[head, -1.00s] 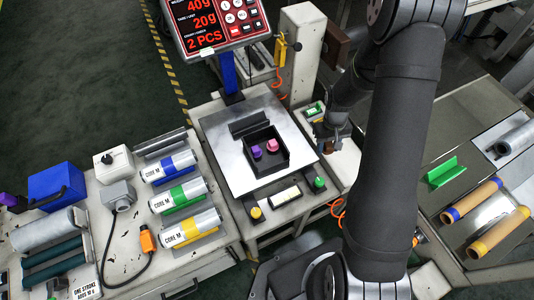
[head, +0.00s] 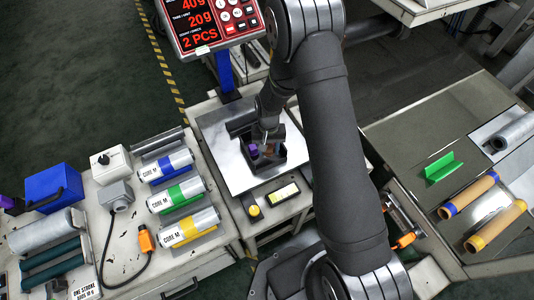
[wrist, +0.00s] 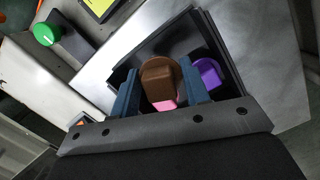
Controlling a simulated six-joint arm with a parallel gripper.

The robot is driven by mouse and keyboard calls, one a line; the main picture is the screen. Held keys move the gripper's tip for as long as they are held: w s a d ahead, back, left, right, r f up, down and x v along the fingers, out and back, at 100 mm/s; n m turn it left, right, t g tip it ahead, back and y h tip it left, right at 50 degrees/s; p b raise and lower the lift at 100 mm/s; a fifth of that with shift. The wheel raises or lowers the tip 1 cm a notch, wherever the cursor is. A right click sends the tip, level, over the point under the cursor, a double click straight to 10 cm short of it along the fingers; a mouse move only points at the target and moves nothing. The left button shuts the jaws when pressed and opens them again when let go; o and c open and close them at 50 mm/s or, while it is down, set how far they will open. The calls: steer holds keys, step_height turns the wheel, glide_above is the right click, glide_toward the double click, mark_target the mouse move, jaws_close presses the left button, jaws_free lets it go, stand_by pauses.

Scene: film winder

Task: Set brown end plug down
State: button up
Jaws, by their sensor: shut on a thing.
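The brown end plug (wrist: 158,80) is between the blue fingers of my gripper (wrist: 160,95) in the wrist view, and my gripper is shut on it. It is over the black tray (wrist: 200,28) on the scale plate. A pink plug (wrist: 163,104) shows just behind the brown one, partly hidden by it. A purple plug (wrist: 208,73) lies in the tray beside the right finger. In the head view my gripper (head: 266,145) is at the tray, and the purple plug (head: 253,149) shows there. Whether the brown plug touches the tray floor I cannot tell.
The tray sits on a metal scale plate (head: 222,165) below a red display (head: 208,30) reading 40g, 20g and 2 PCS. A yellow button (head: 255,211) is at the scale's front. Labelled cores (head: 185,195) lie to the left, and a green holder (head: 443,168) is to the right.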

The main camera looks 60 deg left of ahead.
mark_target(267, 159)
steer(key=shift+s+a+f, duration=0.2)
steer(key=shift+f, duration=1.95)
steer(key=shift+f, duration=0.2)
steer(key=o, duration=0.7)
steer(key=shift+c, duration=0.2)
steer(key=r, duration=0.4)
steer(key=a+r, duration=0.1)
steer(key=r, duration=0.7)
steer(key=shift+w+a+r, duration=0.15)
steer(key=shift+w+a, duration=0.15)
steer(key=shift+w, duration=0.1)
